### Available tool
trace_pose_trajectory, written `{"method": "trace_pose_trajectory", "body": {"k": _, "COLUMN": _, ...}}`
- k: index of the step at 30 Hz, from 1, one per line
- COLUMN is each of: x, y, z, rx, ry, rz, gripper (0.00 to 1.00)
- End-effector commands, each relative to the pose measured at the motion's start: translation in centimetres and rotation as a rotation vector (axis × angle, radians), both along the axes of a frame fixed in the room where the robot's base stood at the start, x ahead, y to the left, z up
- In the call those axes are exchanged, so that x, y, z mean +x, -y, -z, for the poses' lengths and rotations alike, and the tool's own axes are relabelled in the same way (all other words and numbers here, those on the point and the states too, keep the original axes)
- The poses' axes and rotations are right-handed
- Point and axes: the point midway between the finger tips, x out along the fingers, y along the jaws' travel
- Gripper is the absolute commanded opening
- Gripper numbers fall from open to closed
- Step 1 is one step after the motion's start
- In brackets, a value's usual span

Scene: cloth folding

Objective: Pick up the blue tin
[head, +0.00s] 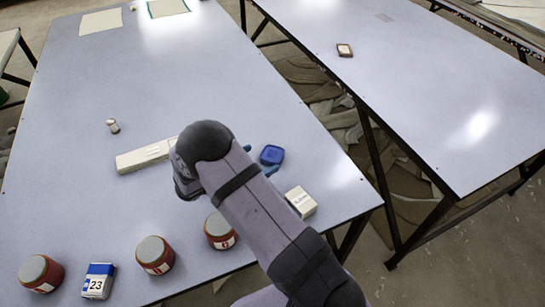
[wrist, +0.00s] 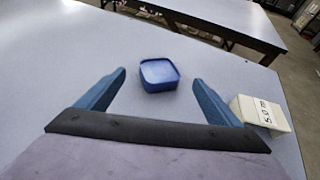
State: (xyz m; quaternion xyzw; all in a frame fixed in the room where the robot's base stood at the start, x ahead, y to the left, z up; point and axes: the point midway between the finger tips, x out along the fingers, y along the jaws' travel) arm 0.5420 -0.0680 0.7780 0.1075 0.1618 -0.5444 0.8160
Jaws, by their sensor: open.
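The blue tin (head: 271,155) is a small rounded-square tin lying on the near table, just right of my arm in the head view. In the wrist view the blue tin (wrist: 160,74) sits ahead of my gripper (wrist: 162,92), roughly centred between the two blue fingers and near the level of their tips. The fingers are spread wide, with clear gaps on both sides of the tin. In the head view my arm hides most of my gripper; a blue finger shows just below the tin.
A white box (head: 300,201) stands close by, beside the right finger in the wrist view (wrist: 262,112). A long white box (head: 146,155) lies left of my arm. Red jars (head: 155,254) and a blue-white box (head: 98,282) stand along the front. The table's right edge is near.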

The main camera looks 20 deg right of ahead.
Motion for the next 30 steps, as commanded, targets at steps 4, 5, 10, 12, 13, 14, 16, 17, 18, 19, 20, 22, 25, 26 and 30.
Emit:
{"method": "trace_pose_trajectory", "body": {"k": 4, "x": 0.2, "y": 0.7, "z": 0.3, "rx": 0.002, "ry": -0.001, "rz": 0.001, "gripper": 0.87}}
{"method": "trace_pose_trajectory", "body": {"k": 5, "x": 0.2, "y": 0.7, "z": 0.4, "rx": 0.002, "ry": -0.001, "rz": 0.001, "gripper": 0.87}}
{"method": "trace_pose_trajectory", "body": {"k": 10, "x": 0.5, "y": 1.3, "z": 0.6, "rx": 0.002, "ry": -0.001, "rz": 0.002, "gripper": 0.87}}
{"method": "trace_pose_trajectory", "body": {"k": 12, "x": 0.8, "y": 2.0, "z": 1.0, "rx": 0.001, "ry": -0.001, "rz": 0.004, "gripper": 0.87}}
{"method": "trace_pose_trajectory", "body": {"k": 13, "x": 0.9, "y": 2.3, "z": 1.2, "rx": 0.001, "ry": -0.001, "rz": 0.005, "gripper": 0.87}}
{"method": "trace_pose_trajectory", "body": {"k": 14, "x": 1.1, "y": 2.6, "z": 1.3, "rx": 0.001, "ry": -0.001, "rz": 0.005, "gripper": 0.87}}
{"method": "trace_pose_trajectory", "body": {"k": 16, "x": 1.4, "y": 3.4, "z": 1.8, "rx": 0.001, "ry": -0.002, "rz": 0.005, "gripper": 0.87}}
{"method": "trace_pose_trajectory", "body": {"k": 17, "x": 1.6, "y": 3.6, "z": 2.0, "rx": 0.002, "ry": -0.001, "rz": 0.004, "gripper": 0.87}}
{"method": "trace_pose_trajectory", "body": {"k": 18, "x": 1.8, "y": 4.0, "z": 2.2, "rx": 0.001, "ry": -0.002, "rz": 0.003, "gripper": 0.87}}
{"method": "trace_pose_trajectory", "body": {"k": 19, "x": 1.9, "y": 4.3, "z": 2.3, "rx": 0.002, "ry": -0.001, "rz": 0.003, "gripper": 0.87}}
{"method": "trace_pose_trajectory", "body": {"k": 20, "x": 2.0, "y": 4.5, "z": 2.3, "rx": 0.002, "ry": 0.000, "rz": 0.004, "gripper": 0.87}}
{"method": "trace_pose_trajectory", "body": {"k": 22, "x": 2.1, "y": 4.8, "z": 2.5, "rx": 0.002, "ry": 0.000, "rz": 0.003, "gripper": 0.87}}
{"method": "trace_pose_trajectory", "body": {"k": 25, "x": 2.2, "y": 4.9, "z": 2.7, "rx": 0.001, "ry": 0.000, "rz": 0.001, "gripper": 0.87}}
{"method": "trace_pose_trajectory", "body": {"k": 26, "x": 2.2, "y": 4.9, "z": 2.7, "rx": 0.001, "ry": 0.000, "rz": 0.001, "gripper": 0.87}}
{"method": "trace_pose_trajectory", "body": {"k": 30, "x": 2.2, "y": 4.9, "z": 2.7, "rx": 0.002, "ry": 0.000, "rz": 0.001, "gripper": 0.87}}
